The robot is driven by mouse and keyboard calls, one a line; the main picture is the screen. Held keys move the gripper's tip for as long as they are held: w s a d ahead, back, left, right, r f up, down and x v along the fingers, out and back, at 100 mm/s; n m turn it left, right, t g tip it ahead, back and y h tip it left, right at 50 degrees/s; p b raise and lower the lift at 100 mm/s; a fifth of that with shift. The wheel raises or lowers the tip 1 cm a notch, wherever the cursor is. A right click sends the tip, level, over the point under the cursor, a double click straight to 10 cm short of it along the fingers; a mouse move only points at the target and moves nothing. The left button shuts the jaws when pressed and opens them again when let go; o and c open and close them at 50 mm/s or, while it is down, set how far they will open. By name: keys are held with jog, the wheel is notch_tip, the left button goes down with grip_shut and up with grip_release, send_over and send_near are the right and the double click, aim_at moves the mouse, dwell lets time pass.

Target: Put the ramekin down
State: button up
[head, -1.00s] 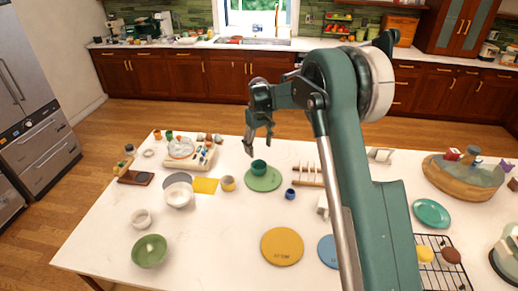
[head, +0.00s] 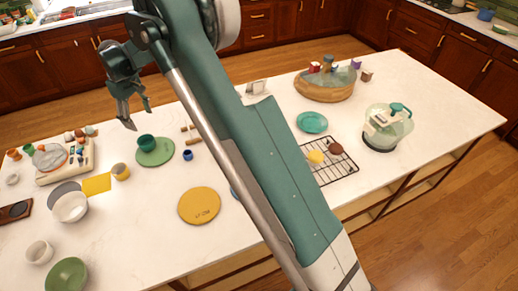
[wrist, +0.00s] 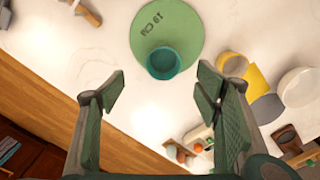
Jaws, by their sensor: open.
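A teal cup (head: 147,142), which looks like the ramekin, stands upright on a round green mat (head: 158,159) on the white counter. In the wrist view the cup (wrist: 163,63) sits near the edge of the mat (wrist: 185,25), which is marked 19 cm. My gripper (head: 138,115) is open and empty, above and apart from the cup. In the wrist view the fingers of my gripper (wrist: 161,75) are spread wide, with the cup showing beyond the gap between them.
A yellow cup (head: 121,171), a yellow cloth (head: 97,184) and a white bowl (head: 70,208) lie left of the mat. A small blue cup (head: 188,155) is close on its right. A yellow disc (head: 199,206) lies nearer the front, with bare counter around it.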

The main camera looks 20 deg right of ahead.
jog(key=s+d+r+m+t, duration=0.3)
jog(key=s+d+r+m, duration=0.1)
jog(key=s+d+r, duration=1.8)
jog(key=s+d+f+m+t, duration=0.1)
jog(key=s+d, duration=0.3)
jog(key=s, duration=0.6)
jog(key=s+d+f+m+t, duration=0.1)
jog(key=s+d+f+m, duration=0.1)
jog(key=s, duration=0.8)
jog(key=s+d+f+m+t, duration=0.1)
jog(key=s+d, duration=0.4)
jog(key=s, duration=0.5)
jog(key=shift+d+f+m+t, duration=0.35)
jog(key=shift+f+t, duration=0.15)
jog(key=shift+f, duration=0.3)
jog(key=shift+o, duration=0.5)
jog(key=shift+a+r, duration=0.1)
